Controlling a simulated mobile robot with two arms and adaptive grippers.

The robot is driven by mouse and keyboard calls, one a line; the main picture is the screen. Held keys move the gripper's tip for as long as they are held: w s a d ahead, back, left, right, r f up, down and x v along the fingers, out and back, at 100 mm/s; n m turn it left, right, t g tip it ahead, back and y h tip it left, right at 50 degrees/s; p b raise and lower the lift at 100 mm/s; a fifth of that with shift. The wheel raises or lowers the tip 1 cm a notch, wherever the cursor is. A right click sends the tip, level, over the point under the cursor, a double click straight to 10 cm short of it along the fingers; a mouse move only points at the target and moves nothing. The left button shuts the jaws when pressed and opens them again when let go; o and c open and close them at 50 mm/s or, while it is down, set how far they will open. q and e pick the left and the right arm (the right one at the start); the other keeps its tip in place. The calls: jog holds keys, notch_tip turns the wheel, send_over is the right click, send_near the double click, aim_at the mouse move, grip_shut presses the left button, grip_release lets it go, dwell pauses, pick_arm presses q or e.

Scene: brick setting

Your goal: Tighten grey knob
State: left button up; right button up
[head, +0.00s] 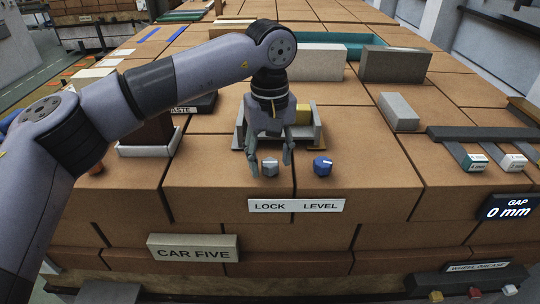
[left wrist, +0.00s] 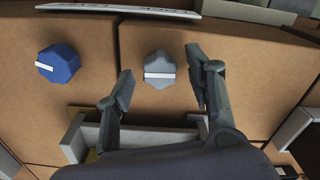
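The grey knob (head: 269,166) sits on the brown brick surface behind the "LOCK LEVEL" label (head: 296,205). It has a white marker line across its top, which shows in the left wrist view (left wrist: 159,69). A blue knob (head: 323,166) stands to its right in the head view; it also shows in the left wrist view (left wrist: 58,63). My left gripper (head: 270,160) is open, its fingers on either side of the grey knob. In the left wrist view the fingertips (left wrist: 160,70) are apart from the knob, with a gap on each side. My right gripper is not in view.
A grey bracket (head: 318,132) with a yellow block (head: 303,115) stands just behind the gripper. Grey blocks (head: 399,111) and a dark rail (head: 480,134) lie to the right. A "CAR FIVE" plate (head: 193,248) and a "GAP 0 mm" display (head: 508,208) are in front.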

aim_at(270, 162)
pick_arm(q)
notch_tip(270, 162, up, 12)
dwell(0.7)
